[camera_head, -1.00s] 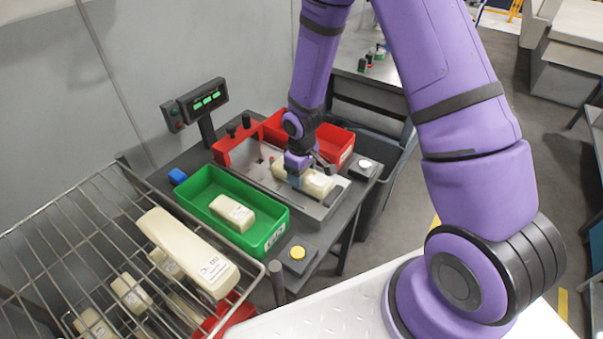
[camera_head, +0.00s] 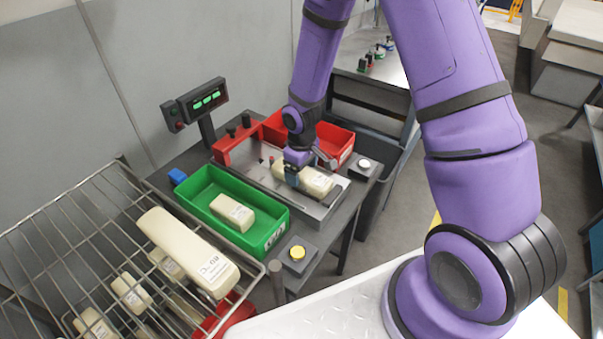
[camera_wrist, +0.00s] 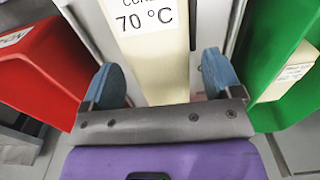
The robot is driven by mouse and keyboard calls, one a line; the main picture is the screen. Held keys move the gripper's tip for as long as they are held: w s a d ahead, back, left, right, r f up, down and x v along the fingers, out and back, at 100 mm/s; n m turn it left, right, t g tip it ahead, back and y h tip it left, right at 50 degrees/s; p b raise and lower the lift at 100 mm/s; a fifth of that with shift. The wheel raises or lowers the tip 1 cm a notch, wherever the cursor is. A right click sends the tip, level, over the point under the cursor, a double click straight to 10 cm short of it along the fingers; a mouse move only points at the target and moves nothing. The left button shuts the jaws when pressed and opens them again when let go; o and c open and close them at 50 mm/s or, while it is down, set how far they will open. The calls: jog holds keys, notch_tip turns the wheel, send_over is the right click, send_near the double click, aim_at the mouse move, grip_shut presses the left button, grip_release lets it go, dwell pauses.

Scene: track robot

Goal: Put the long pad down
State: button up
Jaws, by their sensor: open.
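A long cream pad (camera_head: 318,183) lies flat on the metal plate (camera_head: 259,175) of the bench fixture. In the wrist view the pad (camera_wrist: 165,65) shows a white label reading "70 °C". My gripper (camera_head: 291,177) is at the pad's left part in the head view. In the wrist view my gripper (camera_wrist: 163,80) has its two blue fingers spread, one on each side of the pad, with gaps between fingers and pad. The pad's near end is hidden behind the gripper body.
A green bin (camera_head: 262,233) with a shorter cream pad (camera_head: 232,211) stands beside the plate. Red bins (camera_head: 335,138) stand behind it. A wire rack (camera_head: 70,217) at left holds several pads. A yellow button (camera_head: 297,253) and a display (camera_head: 203,98) are on the bench.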

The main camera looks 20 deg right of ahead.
jog(key=s+d+r+m+t, duration=0.15)
jog(key=s+r, duration=0.25)
jog(key=r, duration=1.1)
jog(key=s+d+r+m+t, duration=0.1)
jog(key=s+d+r+m, duration=0.2)
jog(key=r, duration=1.1)
jog(key=s+d+r+m+t, duration=0.1)
jog(key=s+r, duration=0.4)
jog(key=s, duration=0.4)
jog(key=s+d+r+m+t, duration=0.1)
jog(key=s+r, duration=0.4)
jog(key=s, duration=0.4)
jog(key=shift+d+r+t, duration=0.2)
jog(key=shift+r+t, duration=0.15)
